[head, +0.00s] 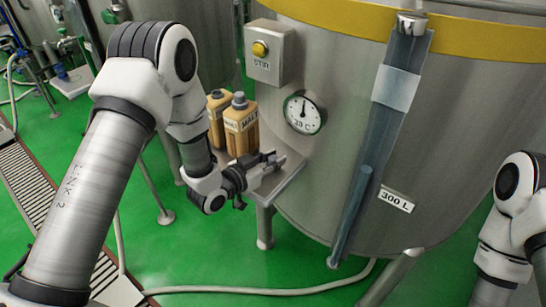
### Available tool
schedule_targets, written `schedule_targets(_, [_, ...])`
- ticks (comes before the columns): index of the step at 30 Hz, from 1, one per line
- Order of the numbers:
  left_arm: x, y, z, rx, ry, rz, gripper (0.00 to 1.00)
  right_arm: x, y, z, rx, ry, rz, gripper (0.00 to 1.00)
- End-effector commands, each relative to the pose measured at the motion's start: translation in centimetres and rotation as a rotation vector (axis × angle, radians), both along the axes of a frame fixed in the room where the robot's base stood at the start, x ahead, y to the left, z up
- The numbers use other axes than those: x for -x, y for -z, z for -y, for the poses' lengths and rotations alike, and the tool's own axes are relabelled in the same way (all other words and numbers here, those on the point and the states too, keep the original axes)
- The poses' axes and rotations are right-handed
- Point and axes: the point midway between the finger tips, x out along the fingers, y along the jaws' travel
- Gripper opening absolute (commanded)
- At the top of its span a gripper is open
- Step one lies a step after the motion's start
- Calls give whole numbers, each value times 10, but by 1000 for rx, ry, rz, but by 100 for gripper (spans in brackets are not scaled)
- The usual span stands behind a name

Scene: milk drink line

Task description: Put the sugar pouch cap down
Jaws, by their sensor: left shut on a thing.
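My left gripper (273,163) is low over the small metal shelf (284,187) at the side of the big steel tank, just right of and in front of the malt bottle. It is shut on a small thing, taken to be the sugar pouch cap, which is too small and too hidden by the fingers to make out. I cannot tell whether the held thing touches the shelf. No sugar pouch can be made out. My right gripper is out of view; only part of that arm shows at the right edge.
The malt bottle (241,128), tan with a grey cap, and a similar bottle (216,112) stand on the shelf's left part. The tank (340,165) carries a stir button box (270,50), a dial (304,112) and a tall sight tube (385,120). A hose (240,291) crosses the green floor.

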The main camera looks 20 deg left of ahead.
Motion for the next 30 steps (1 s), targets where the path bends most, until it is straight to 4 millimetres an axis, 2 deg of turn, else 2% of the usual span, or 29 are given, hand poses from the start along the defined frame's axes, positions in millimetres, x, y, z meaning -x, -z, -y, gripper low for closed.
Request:
schedule_targets(4, [0, 5, 0, 0, 0, 0, 4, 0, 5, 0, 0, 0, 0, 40])
schedule_targets(5, [0, 4, 0, 0, 0, 0, 32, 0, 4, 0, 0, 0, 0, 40])
schedule_targets(6, [0, 3, 0, 0, 0, 0, 46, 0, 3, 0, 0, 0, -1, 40])
schedule_targets(7, [0, 3, 0, 0, 0, 0, 50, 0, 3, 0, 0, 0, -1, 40])
schedule_targets(17, [0, -2, 0, 0, 0, 0, 50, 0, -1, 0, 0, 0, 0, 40])
schedule_targets(19, [6, 1, -4, 2, -3, -2, 50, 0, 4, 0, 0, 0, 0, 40])
schedule_targets(23, [29, -2, -16, 4, -5, -3, 50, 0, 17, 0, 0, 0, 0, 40])
schedule_targets(30, [84, -16, -43, 8, -5, 0, 50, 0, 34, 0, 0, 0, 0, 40])
